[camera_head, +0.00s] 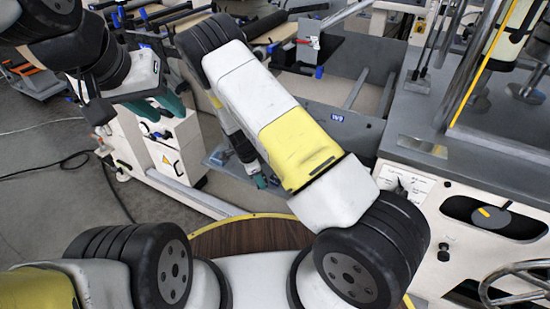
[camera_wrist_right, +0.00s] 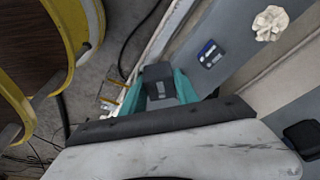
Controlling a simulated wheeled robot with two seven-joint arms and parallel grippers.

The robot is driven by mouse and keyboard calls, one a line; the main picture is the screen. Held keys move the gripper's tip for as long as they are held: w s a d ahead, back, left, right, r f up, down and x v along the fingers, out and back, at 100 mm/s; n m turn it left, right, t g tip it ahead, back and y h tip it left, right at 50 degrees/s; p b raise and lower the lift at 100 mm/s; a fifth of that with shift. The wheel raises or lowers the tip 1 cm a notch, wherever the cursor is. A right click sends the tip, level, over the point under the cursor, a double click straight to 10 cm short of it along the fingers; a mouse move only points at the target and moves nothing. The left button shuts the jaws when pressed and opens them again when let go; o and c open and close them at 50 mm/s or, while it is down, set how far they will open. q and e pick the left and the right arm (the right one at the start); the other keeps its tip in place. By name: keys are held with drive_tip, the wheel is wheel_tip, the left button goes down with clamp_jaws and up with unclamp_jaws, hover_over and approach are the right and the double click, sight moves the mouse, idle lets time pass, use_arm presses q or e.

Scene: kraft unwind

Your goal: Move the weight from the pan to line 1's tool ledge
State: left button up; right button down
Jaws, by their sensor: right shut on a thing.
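My right gripper (camera_wrist_right: 160,90) has its teal fingers on both sides of a dark grey block with a pale marking, the weight (camera_wrist_right: 158,82). In the head view my right gripper (camera_head: 258,180) is mostly hidden behind its own forearm, beside a narrow grey ledge (camera_head: 213,160). The right wrist view shows a grey surface (camera_wrist_right: 232,42) with a blue-and-white label past the weight. I cannot tell whether the weight touches it. My left gripper (camera_head: 158,106), with teal fingers, is at upper left by a white machine box; its opening is unclear. I cannot make out the pan.
A white machine box (camera_head: 180,145) with a warning sign stands at left. A crumpled white piece (camera_wrist_right: 270,22) lies on the grey surface. A round brown wood-look top (camera_head: 250,238) with a yellow rim is near me. A grey machine bench (camera_head: 480,150) stands at right. Cables cross the floor.

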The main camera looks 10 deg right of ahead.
drive_tip(key=d, duration=0.4)
drive_tip(key=d+f, duration=0.1)
drive_tip(key=d, duration=0.8)
drive_tip(key=shift+f, duration=1.85)
drive_tip(key=shift+f, duration=0.15)
drive_tip(key=c, duration=0.9)
unclamp_jaws()
